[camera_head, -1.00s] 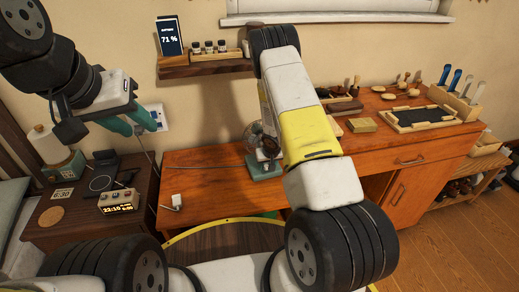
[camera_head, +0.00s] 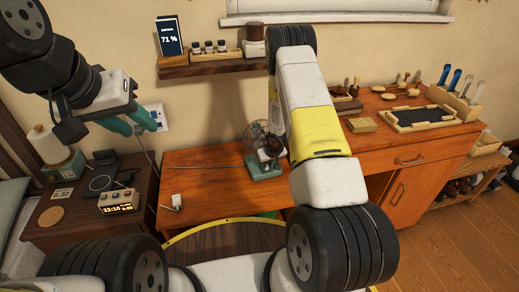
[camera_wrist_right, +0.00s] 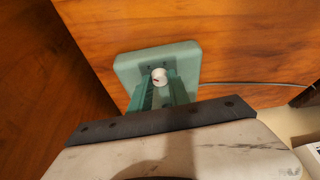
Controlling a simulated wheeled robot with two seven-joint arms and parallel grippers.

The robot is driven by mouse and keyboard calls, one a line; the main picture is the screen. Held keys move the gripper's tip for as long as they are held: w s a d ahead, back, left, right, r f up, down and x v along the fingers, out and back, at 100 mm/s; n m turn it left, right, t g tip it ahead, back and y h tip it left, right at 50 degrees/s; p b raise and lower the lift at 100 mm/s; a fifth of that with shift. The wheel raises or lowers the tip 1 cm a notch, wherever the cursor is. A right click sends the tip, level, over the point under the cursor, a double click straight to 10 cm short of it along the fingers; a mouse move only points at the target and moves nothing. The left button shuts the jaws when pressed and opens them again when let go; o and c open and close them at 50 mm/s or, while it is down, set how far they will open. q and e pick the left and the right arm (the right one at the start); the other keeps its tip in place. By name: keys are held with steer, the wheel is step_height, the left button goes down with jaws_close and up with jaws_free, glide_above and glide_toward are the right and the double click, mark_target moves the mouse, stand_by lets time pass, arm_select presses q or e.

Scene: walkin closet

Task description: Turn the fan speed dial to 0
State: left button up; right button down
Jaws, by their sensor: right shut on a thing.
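The small fan (camera_head: 257,134) stands on the wooden desk, with a teal base (camera_head: 265,169) and a round cage. In the right wrist view, its teal base (camera_wrist_right: 127,69) fills the middle. The white speed dial (camera_wrist_right: 159,76) shows a small red mark. My right gripper (camera_wrist_right: 160,83) has its teal fingers on either side of the dial and is shut on it. The dial's number markings are too small to read. In the head view my right arm hides this gripper. My left gripper (camera_head: 134,122) is open and empty, raised above the nightstand at the left.
The wooden desk (camera_head: 205,190) has a small white item (camera_head: 176,201) at its left. A cable runs along the desk to the fan. The nightstand (camera_head: 75,232) holds a clock (camera_head: 118,201). A wall shelf (camera_head: 205,66) hangs above. A black-topped tray (camera_head: 425,117) lies at the right.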

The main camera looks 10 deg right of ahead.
steer(key=n, duration=0.2)
steer(key=n+y, duration=0.1)
steer(key=n, duration=0.1)
steer(key=shift+w+d+g+y, duration=0.15)
steer(key=shift+d+g+y, duration=0.15)
steer(key=shift+d, duration=0.05)
steer(key=shift+w+n+g+y, duration=0.1)
steer(key=shift+n+g+y, duration=0.25)
steer(key=shift+n, duration=0.95)
steer(key=shift+w+n+g+y, duration=0.1)
steer(key=shift+n+g+y, duration=0.25)
steer(key=shift+n, duration=0.95)
steer(key=shift+s, duration=0.1)
steer(key=c, duration=1.2)
jaws_free()
steer(key=shift+c, duration=0.2)
steer(key=v, duration=0.7)
steer(key=shift+r, duration=0.35)
steer(key=shift+d, duration=0.1)
